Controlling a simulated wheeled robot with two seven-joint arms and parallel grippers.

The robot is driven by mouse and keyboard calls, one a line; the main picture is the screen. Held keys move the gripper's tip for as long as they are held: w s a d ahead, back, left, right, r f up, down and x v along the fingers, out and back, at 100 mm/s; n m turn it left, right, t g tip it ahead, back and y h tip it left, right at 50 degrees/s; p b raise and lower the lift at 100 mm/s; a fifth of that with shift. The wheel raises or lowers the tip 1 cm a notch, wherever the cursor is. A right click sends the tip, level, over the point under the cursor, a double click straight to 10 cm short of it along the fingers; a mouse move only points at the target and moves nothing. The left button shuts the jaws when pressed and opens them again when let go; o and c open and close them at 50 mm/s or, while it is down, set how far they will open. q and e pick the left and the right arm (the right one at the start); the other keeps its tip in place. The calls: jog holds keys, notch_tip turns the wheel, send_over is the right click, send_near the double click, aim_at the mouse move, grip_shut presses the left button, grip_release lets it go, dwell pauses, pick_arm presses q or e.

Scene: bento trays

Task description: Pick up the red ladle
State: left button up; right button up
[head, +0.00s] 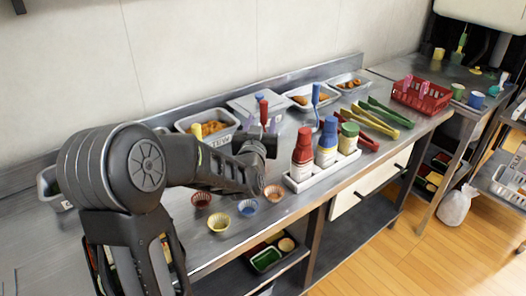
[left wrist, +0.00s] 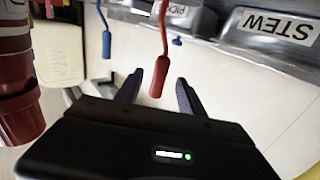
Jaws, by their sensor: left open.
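The red ladle's handle (head: 264,112) stands up at the back of the steel counter in the head view. In the left wrist view the red handle (left wrist: 159,78) hangs down on a thin red stem, its end between my fingers. My left gripper (head: 262,125) is open around the handle; its two fingers also show in the left wrist view (left wrist: 157,84), one on each side, with gaps visible. The ladle's bowl is hidden. My right gripper is not in view.
A blue ladle (head: 316,94) stands to the right. A white rack (head: 322,170) of squeeze bottles stands in front, with small cups (head: 219,221) to its left. Food trays (head: 208,120) line the back. Tongs (head: 386,113) and a red basket (head: 421,95) lie farther right.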

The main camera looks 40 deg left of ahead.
pick_arm(q)
jog(key=shift+f, duration=0.15)
jog(key=shift+x, duration=1.3)
jog(key=shift+p+x, duration=0.7)
jog(key=shift+x, duration=1.9)
jog(key=shift+c, duration=0.5)
grip_shut()
